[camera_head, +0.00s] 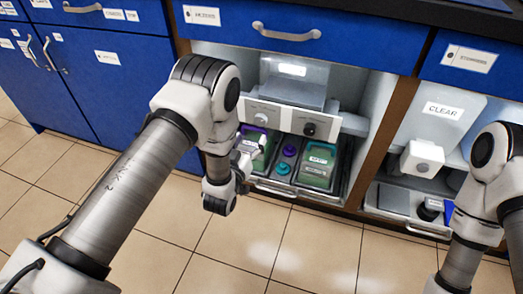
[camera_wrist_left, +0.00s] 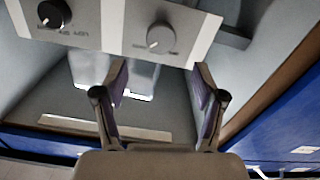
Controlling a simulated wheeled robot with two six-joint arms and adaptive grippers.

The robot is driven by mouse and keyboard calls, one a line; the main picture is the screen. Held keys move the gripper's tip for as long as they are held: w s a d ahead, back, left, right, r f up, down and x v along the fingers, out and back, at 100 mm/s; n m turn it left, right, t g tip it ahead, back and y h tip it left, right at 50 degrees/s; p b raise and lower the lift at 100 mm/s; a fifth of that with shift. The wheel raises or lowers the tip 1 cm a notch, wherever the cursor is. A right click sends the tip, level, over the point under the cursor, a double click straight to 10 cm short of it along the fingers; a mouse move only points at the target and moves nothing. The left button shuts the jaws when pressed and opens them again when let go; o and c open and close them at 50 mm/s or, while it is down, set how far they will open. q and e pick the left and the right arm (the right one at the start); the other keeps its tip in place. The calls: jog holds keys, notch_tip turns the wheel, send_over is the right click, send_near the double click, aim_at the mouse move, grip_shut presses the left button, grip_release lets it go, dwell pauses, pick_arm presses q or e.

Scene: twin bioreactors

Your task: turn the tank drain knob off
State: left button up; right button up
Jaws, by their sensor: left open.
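A pale control panel (camera_head: 285,121) stands in the open cabinet bay, with a light grey knob (camera_head: 262,117) on its left and a black knob (camera_head: 309,129) on its right. In the left wrist view, turned around, the grey knob (camera_wrist_left: 160,37) is at upper centre and the black knob (camera_wrist_left: 52,13) at upper left. Their labels are too blurred to read, so I cannot tell which is the tank drain knob. My left gripper (camera_wrist_left: 160,68) is open and empty, its purple-padded fingers pointing toward the grey knob, apparently apart from it. My right gripper is out of view.
Below the panel a tray (camera_head: 285,192) holds a green container (camera_head: 318,165), a purple-topped one (camera_head: 262,150) and small caps. A brown divider (camera_head: 386,130) separates a right bay with a white box (camera_head: 422,158). Blue drawers hang above; the tiled floor in front is clear.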

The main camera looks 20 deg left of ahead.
aim_at(259, 122)
pick_arm(q)
jog(key=w+b, duration=0.1)
jog(key=w, duration=0.1)
jog(key=w+b, duration=0.1)
jog(key=w, duration=0.1)
jog(key=w+b, duration=0.1)
jog(key=w, duration=0.1)
jog(key=shift+w+d+f, duration=0.1)
jog(key=shift+w+f, duration=0.25)
jog(key=shift+w, duration=0.05)
jog(key=shift+w+r, duration=0.15)
jog(key=shift+w, duration=0.35)
jog(key=c, duration=1.1)
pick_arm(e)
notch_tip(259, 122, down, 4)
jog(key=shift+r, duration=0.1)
